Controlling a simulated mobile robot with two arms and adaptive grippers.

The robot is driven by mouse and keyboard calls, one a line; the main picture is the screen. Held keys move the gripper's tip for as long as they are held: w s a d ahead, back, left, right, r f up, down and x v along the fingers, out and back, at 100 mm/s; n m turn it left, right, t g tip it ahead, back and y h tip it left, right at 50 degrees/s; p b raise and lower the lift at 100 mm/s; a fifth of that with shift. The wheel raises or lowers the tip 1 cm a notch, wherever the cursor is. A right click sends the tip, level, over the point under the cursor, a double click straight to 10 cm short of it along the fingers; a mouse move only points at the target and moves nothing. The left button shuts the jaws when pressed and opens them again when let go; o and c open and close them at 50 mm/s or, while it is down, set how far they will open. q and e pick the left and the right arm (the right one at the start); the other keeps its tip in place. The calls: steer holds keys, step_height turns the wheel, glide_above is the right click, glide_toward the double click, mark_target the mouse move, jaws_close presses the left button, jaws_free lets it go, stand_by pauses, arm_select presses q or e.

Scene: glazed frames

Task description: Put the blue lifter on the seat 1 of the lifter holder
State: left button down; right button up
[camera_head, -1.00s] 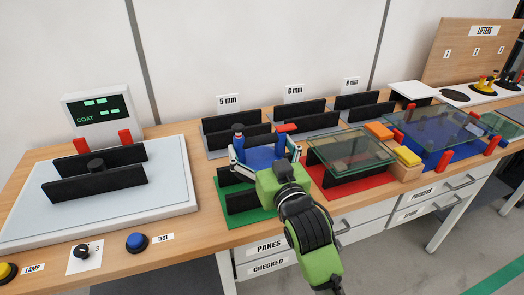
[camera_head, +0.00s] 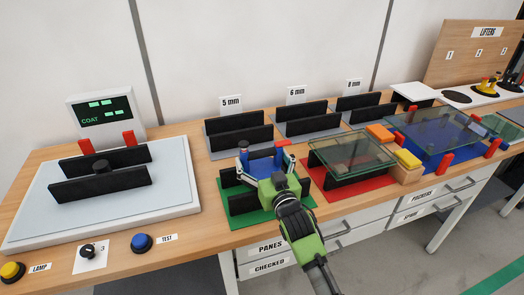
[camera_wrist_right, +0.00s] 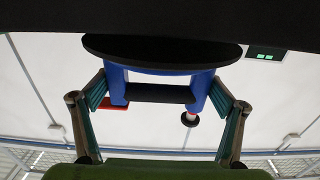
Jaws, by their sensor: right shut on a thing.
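My right gripper (camera_head: 262,172) is shut on the blue lifter (camera_head: 261,158) and holds it over the green mat and its black rails. In the right wrist view the lifter's blue body (camera_wrist_right: 117,84) shows with a black bar between the fingers, a wide black disc, a red tab and a dark knob. The lifter holder (camera_head: 474,62) stands at the far right, a wooden board marked LIFTERS with seats 1, 2 and 3. Seat 1 (camera_head: 456,97) shows as a bare black disc. A yellow lifter (camera_head: 487,87) is on seat 2 and a dark one on seat 3. My left gripper is out of view.
A glass pane (camera_head: 352,149) lies on black rails over a red mat beside my gripper. Black racks (camera_head: 305,118) line the back.

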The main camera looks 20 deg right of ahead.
steer(key=shift+f, duration=0.15)
steer(key=shift+f, duration=0.15)
steer(key=o, duration=1.9)
steer(key=shift+f, duration=0.25)
steer(key=shift+s, duration=0.1)
steer(key=shift+r, duration=0.2)
